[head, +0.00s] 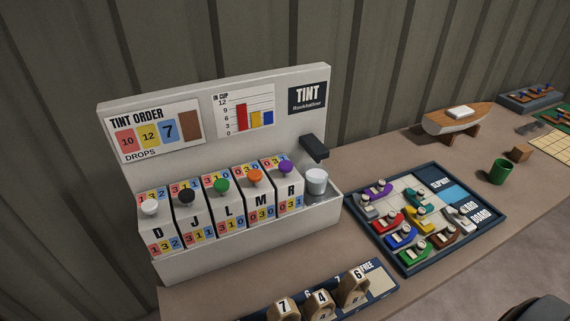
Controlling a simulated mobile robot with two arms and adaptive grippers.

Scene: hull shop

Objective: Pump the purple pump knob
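The purple pump knob (285,168) sits on the rightmost block, marked R, of the tint machine (215,96) in the head view. It stands at the right end of a row of knobs: white (150,208), black (186,195), green (221,186) and orange (255,176). The purple knob looks raised above its block. A silver cup (316,181) stands just to its right, under the dark spout (314,148). Neither of my grippers can be made out in this view, and nothing touches the purple knob.
A dark-framed board (408,272) with several small coloured boats lies right of the machine. A rack with numbered wooden pieces (318,302) is in front. A wooden boat model (458,122) and a green cup (502,171) stand farther right. A dark rounded shape shows at bottom right.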

